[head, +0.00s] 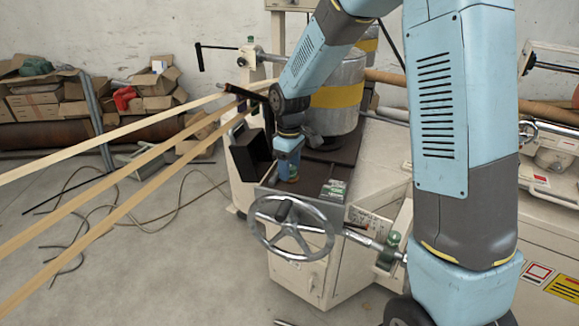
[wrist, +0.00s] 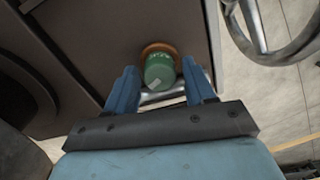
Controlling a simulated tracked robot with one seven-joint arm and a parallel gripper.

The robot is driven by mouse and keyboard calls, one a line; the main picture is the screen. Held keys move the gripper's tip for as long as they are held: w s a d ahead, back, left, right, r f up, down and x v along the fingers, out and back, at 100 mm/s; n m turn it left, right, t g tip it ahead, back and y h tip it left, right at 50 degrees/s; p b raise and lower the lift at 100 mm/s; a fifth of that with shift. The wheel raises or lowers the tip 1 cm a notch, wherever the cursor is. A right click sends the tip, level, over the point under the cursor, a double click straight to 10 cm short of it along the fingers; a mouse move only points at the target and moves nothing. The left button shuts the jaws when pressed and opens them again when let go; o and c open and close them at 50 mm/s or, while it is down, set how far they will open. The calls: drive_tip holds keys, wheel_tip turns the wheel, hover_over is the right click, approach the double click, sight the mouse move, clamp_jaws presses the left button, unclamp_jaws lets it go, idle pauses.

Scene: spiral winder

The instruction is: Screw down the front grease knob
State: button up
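The green grease knob (wrist: 159,71) shows in the wrist view, seated on an orange-brown ring (wrist: 155,48) against a dark surface. The two blue fingers of my gripper (wrist: 162,85) stand on either side of it. A narrow gap shows between each finger and the knob, so the gripper is open around it. In the head view my gripper (head: 289,174) points down at the dark machine top (head: 312,172), behind the handwheel. The knob between the fingers is mostly hidden there.
The chrome handwheel (head: 292,228) is just in front of my gripper and also shows in the wrist view (wrist: 275,38). A black box (head: 247,155) is at left. A silver drum with a yellow band (head: 338,95) stands behind. Wooden strips (head: 120,195) cross the left side.

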drive_tip(key=c, duration=0.9)
drive_tip(key=shift+o, duration=0.2)
drive_tip(key=shift+w+m, duration=0.1)
drive_tip(key=shift+m, duration=1.3)
drive_tip(key=shift+r, duration=0.1)
drive_tip(key=o, duration=1)
wheel_tip(320, 180, up, 14)
drive_tip(key=shift+f, duration=0.25)
